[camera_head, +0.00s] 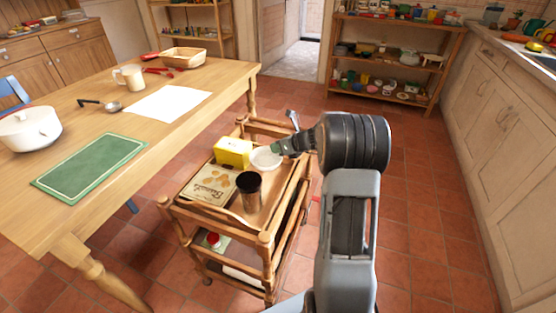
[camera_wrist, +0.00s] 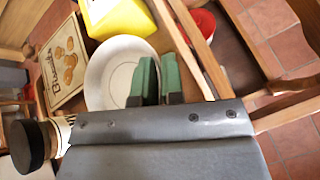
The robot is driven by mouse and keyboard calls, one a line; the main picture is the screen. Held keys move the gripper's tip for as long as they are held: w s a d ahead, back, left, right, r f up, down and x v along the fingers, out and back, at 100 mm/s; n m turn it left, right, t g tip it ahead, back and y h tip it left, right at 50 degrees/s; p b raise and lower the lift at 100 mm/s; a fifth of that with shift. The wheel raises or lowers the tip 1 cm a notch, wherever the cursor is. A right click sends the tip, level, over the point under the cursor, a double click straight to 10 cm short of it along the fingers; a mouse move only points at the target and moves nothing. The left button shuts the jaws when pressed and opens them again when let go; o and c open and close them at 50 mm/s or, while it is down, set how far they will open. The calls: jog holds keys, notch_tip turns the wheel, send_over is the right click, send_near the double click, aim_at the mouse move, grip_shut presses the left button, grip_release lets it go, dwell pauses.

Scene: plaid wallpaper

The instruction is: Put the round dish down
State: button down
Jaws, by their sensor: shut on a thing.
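The round dish (camera_head: 265,158) is white and shallow. It is at the cart's right side in the head view, beside the yellow box. It also shows in the wrist view (camera_wrist: 105,75), with its hollow side toward the camera. My gripper (camera_head: 279,148) reaches in from the right and is shut on the dish's rim. Its green fingertips show at the dish's edge in the wrist view (camera_wrist: 155,80). I cannot tell whether the dish touches the cart top. The wooden cart (camera_head: 232,219) stands below it.
The wooden table (camera_head: 165,135) at left holds a green board (camera_head: 90,165), a white sheet (camera_head: 168,103) and a white pot (camera_head: 30,129). Tiled floor is clear at right.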

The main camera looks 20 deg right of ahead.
aim_at(278, 157)
jog(key=shift+s+f+b, duration=0.25)
jog(key=shift+f+b, duration=0.15)
jog(key=shift+f, duration=0.6)
jog(key=shift+s+f+b, duration=0.2)
jog(key=shift+f+b, duration=0.15)
jog(key=shift+f, duration=0.65)
jog(key=shift+f, duration=0.1)
jog(key=c, duration=1.5)
grip_release()
